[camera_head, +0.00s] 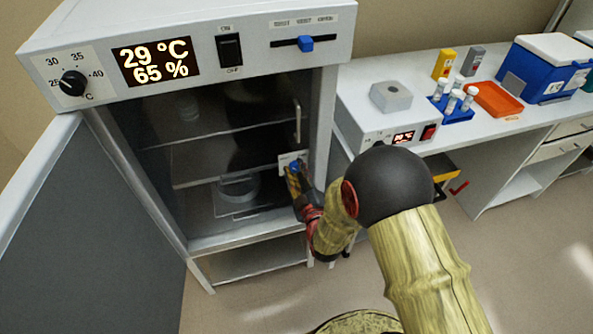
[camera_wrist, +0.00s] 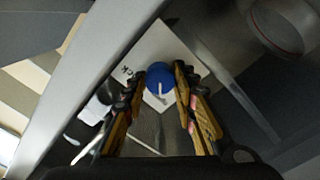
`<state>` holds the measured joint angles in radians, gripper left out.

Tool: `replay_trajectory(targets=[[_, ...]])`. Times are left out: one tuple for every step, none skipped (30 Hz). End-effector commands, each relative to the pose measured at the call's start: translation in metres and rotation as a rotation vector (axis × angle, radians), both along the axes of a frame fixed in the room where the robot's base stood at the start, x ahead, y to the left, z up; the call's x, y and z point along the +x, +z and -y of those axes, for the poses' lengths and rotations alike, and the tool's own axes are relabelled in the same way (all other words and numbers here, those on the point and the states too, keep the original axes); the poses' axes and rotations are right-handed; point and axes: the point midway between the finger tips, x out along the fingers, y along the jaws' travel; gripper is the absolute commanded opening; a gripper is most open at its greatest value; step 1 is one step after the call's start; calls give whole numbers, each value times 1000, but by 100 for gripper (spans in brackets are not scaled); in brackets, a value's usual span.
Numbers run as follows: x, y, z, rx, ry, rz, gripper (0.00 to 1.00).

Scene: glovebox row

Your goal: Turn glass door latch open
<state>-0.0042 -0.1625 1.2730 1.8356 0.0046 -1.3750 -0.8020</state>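The glass door latch is a round blue knob (camera_wrist: 160,78) with a white mark, on a white label plate (camera_wrist: 158,48) in the wrist view. In the head view the blue knob (camera_head: 294,166) shows just above my gripper, on the right side of the glass door (camera_head: 210,135). My gripper (camera_wrist: 160,75) has its two yellow-and-black fingers apart, one on each side of the knob. I cannot tell whether either finger touches it. In the head view my gripper (camera_head: 297,180) is partly hidden by my arm. The glass door looks closed.
The incubator's outer door (camera_head: 60,220) stands open at left. A vertical handle (camera_head: 297,122) is on the glass above the latch. A dish (camera_head: 238,188) sits on a shelf behind the glass. At right, a bench (camera_head: 470,128) holds a heater, tube rack, orange tray and blue cooler.

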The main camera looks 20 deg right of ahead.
Motion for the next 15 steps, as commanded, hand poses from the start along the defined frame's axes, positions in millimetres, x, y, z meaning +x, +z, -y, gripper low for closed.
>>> replay_trajectory(targets=[[0,0,-1,-1,1,0,30],[0,0,-1,0,1,0,32],[0,0,-1,0,1,0,34],[0,0,0,0,1,0,36],[0,0,0,0,1,0,38],[0,0,0,0,1,0,40],[0,0,0,0,1,0,42],[0,0,0,0,1,-1,43],[0,0,0,0,1,-1,46],[0,0,0,0,1,1,46],[0,0,0,0,1,1,46],[0,0,0,0,0,0,46],[0,0,0,0,0,0,46],[0,0,0,0,0,0,46],[0,0,0,0,0,0,46]])
